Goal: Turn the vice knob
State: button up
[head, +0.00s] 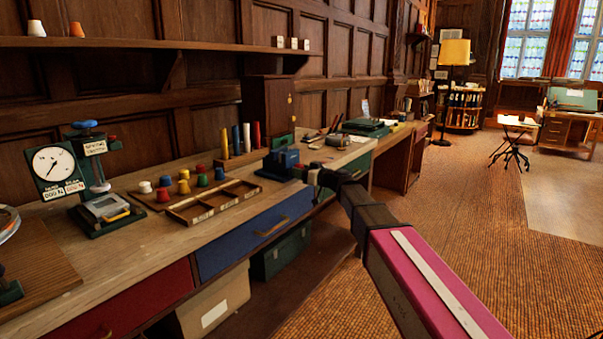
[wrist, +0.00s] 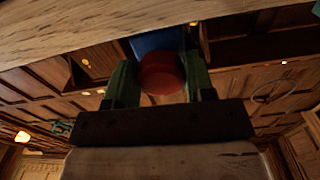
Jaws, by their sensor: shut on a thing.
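The blue vice (head: 284,160) stands near the front edge of the wooden workbench in the head view. Its blue body (wrist: 152,43) also shows in the wrist view. The round red vice knob (wrist: 162,73) faces the wrist camera, in front of that blue body. My gripper (wrist: 163,68) has its two green fingers on either side of the knob and is shut on it.
A partitioned wooden tray (head: 213,202) and several coloured pegs (head: 184,187) lie left of the vice. A dial gauge stand (head: 55,165) is farther left. A blue drawer front (head: 250,238) is below the bench edge. The carpet (head: 480,215) at right is mostly clear.

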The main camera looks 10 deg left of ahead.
jog(key=m, duration=0.4)
jog(key=shift+s+m, duration=0.1)
jog(key=shift+m, duration=0.2)
jog(key=m, duration=0.4)
jog(key=shift+a+r+m, duration=0.1)
jog(key=shift+m, duration=0.2)
jog(key=m, duration=0.4)
jog(key=shift+s+m, duration=0.1)
jog(key=shift+m, duration=0.2)
jog(key=m, duration=0.4)
jog(key=shift+r, duration=0.15)
jog(key=m, duration=0.8)
jog(key=shift+r+m, duration=0.15)
jog(key=shift+m, duration=0.15)
jog(key=m, duration=0.3)
jog(key=shift+m, duration=2.2)
